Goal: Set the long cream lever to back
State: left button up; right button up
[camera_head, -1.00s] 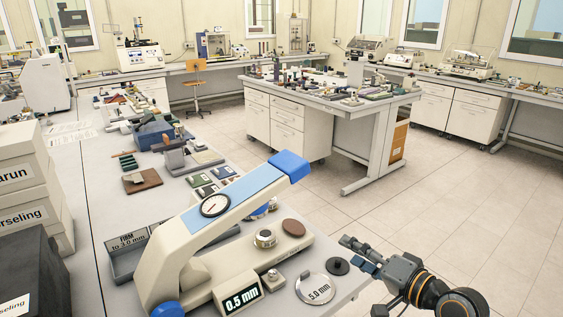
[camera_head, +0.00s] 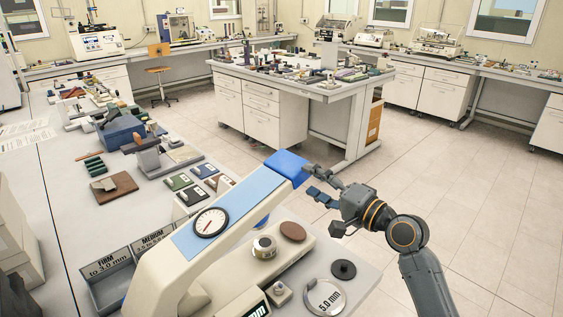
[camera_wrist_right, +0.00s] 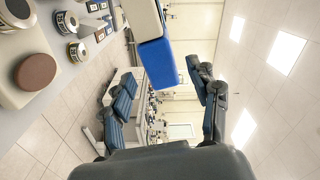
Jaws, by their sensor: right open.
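The long cream lever (camera_head: 248,219) rises from the left foreground toward the upper right in the head view. It has a light blue top panel, a round dial (camera_head: 211,222) and a blue end cap (camera_head: 287,167). My right gripper (camera_head: 316,184) is just right of the cap, fingers spread and pointing at it. In the right wrist view the blue cap (camera_wrist_right: 158,63) appears between the two open fingers (camera_wrist_right: 166,90). The cap looks ahead of the fingers, and I see no contact. My left gripper is not in view.
Labelled trays (camera_head: 113,290) stand left. Floor right of the bench is clear; an island table (camera_head: 300,90) stands behind.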

aim_at(283, 165)
jog(key=p+x, duration=0.1)
jog(key=x, duration=0.9)
jog(key=shift+w+a+p, duration=0.1)
jog(key=shift+a+p, duration=0.05)
jog(key=shift+p, duration=0.25)
grip_shut()
